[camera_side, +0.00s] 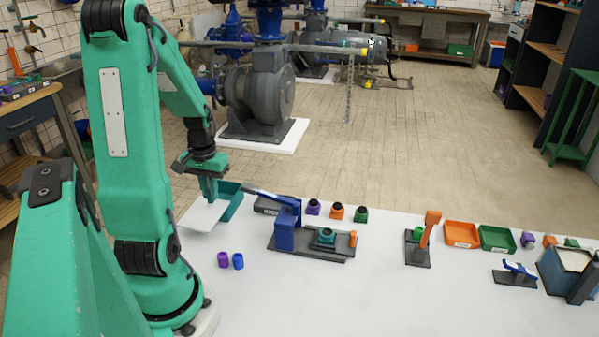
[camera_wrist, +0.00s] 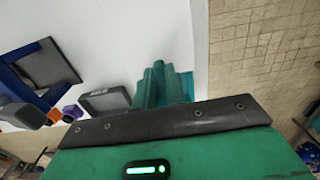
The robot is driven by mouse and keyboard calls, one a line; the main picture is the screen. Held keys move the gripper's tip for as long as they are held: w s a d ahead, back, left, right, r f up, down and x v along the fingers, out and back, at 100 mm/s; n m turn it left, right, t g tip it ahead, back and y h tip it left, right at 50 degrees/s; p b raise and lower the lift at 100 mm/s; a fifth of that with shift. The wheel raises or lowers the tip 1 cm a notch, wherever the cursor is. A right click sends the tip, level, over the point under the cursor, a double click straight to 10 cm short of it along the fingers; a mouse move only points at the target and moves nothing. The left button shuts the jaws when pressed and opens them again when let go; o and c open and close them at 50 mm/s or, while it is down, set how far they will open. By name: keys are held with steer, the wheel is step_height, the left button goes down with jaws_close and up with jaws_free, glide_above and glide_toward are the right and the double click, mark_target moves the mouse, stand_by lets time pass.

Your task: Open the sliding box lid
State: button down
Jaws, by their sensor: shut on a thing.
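The sliding box (camera_side: 233,203) is a teal open-topped box at the left end of the white table in the side view. Its pale flat lid (camera_side: 203,216) lies displaced toward the lower left, so part of the teal interior shows. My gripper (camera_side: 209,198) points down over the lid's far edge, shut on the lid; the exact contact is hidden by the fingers. In the wrist view my teal fingers (camera_wrist: 157,85) are close together. A teal part beside them blends with the fingers, and the lid cannot be told from the white table there.
A purple cup (camera_side: 223,259) and a blue cup (camera_side: 238,261) stand in front of the box. To the right is a blue press-like fixture (camera_side: 287,230) on a dark base. Small bottles (camera_side: 336,211), orange and green trays (camera_side: 462,234) stand farther right. The front middle table is clear.

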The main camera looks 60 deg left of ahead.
steer(key=shift+s+d, duration=0.1)
steer(key=shift+s, duration=0.05)
steer(key=c, duration=1.4)
jaws_free()
steer(key=shift+c, duration=0.2)
steer(key=shift+r, duration=0.1)
steer(key=shift+r, duration=3.85)
